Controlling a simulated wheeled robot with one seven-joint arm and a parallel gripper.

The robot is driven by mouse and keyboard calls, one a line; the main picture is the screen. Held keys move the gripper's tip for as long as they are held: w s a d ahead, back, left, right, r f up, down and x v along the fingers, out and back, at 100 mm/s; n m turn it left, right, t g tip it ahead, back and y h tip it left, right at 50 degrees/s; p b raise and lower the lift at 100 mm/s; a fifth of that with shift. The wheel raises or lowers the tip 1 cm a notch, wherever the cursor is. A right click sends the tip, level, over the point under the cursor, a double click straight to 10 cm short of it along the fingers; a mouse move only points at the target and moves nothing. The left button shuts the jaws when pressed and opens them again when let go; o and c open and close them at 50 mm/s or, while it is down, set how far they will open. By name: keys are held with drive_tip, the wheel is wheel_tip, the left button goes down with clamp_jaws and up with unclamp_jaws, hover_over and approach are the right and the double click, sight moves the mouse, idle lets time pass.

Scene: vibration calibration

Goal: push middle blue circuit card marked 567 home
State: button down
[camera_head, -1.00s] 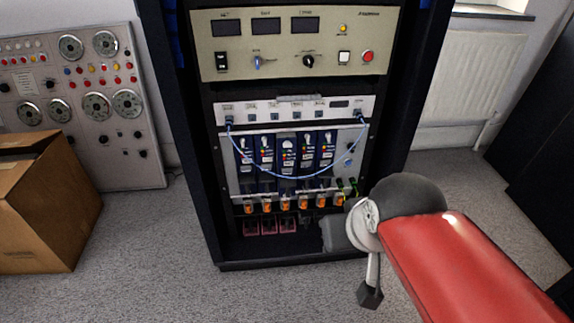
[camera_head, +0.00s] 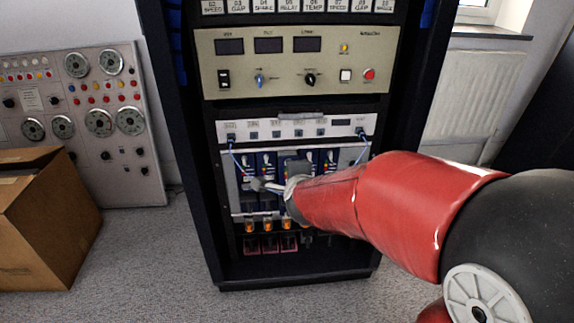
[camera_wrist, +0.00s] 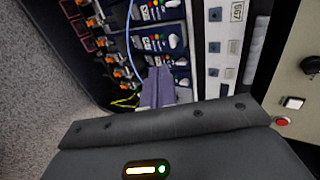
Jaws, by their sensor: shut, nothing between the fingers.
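The row of blue circuit cards stands upright in the rack's card cage. In the head view my red arm crosses in front of it and hides most of the middle card; a narrow blue strip of that card (camera_head: 282,166) shows at its left. In the wrist view, turned sideways, several blue cards (camera_wrist: 172,40) with pale levers and coloured lights show beyond my fingers. My gripper (camera_wrist: 158,80) is shut and empty, close to the card fronts. Whether it touches one cannot be told.
A blue cable (camera_head: 235,158) hangs across the cards from the white strip (camera_head: 265,128). Orange connectors (camera_head: 268,224) line the bottom of the cage. A beige control panel (camera_head: 290,60) sits above. A cardboard box (camera_head: 50,215) stands at the left.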

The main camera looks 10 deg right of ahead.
sight(288, 158)
drive_tip(key=w+r+x, duration=0.1)
drive_tip(key=x, duration=0.9)
drive_tip(key=shift+r, duration=0.3)
drive_tip(key=w, duration=0.3)
drive_tip(key=shift+w+d+r, duration=0.1)
drive_tip(key=shift+w+r, duration=0.05)
